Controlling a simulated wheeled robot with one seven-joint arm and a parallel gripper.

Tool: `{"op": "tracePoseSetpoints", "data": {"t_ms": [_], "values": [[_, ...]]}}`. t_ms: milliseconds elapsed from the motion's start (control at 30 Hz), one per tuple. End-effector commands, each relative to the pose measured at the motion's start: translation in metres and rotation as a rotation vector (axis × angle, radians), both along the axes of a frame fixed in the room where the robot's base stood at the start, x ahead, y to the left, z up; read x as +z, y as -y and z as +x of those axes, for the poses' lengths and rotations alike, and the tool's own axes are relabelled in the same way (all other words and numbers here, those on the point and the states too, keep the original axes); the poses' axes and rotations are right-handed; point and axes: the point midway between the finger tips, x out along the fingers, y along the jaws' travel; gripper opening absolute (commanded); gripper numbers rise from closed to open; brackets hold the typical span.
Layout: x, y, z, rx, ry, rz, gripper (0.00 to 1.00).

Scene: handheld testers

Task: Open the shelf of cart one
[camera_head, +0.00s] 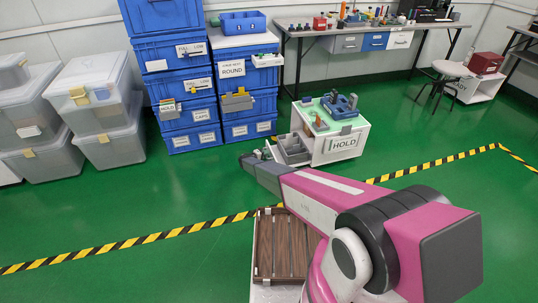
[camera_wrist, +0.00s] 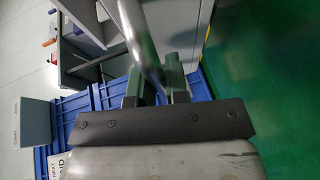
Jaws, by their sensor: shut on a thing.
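My gripper (camera_head: 253,161) is at the drawer's front end. In the wrist view, its two fingers (camera_wrist: 155,86) are shut on a curved metal handle (camera_wrist: 137,38). The open drawer (camera_wrist: 83,62) shows at the upper left there. The exact grip on the handle is partly hidden in the head view.
Blue crates (camera_head: 185,85) stand stacked behind my gripper, and clear bins (camera_head: 105,125) stand at left. A workbench (camera_head: 365,27) runs along the back. Another small white cart (camera_head: 473,88) with a red box is at right. Green floor in front is mostly clear.

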Motion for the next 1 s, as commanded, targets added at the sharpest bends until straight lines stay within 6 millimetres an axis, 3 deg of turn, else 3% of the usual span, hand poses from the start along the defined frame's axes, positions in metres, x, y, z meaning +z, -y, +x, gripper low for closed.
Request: {"op": "tracePoseSetpoints", "data": {"t_ms": [467,500,567,600,1000], "values": [[-0.001,-0.005,-0.002,-0.001,-0.001,0.001,0.0],[-0.001,-0.005,-0.002,0.0,-0.001,0.001,0.18],[-0.001,-0.005,-0.002,0.0,-0.001,0.001,0.38],[-0.001,-0.005,-0.002,0.0,-0.001,0.001,0.4],[0.002,-0.012,-0.009,0.001,0.0,0.0,0.4]]}}
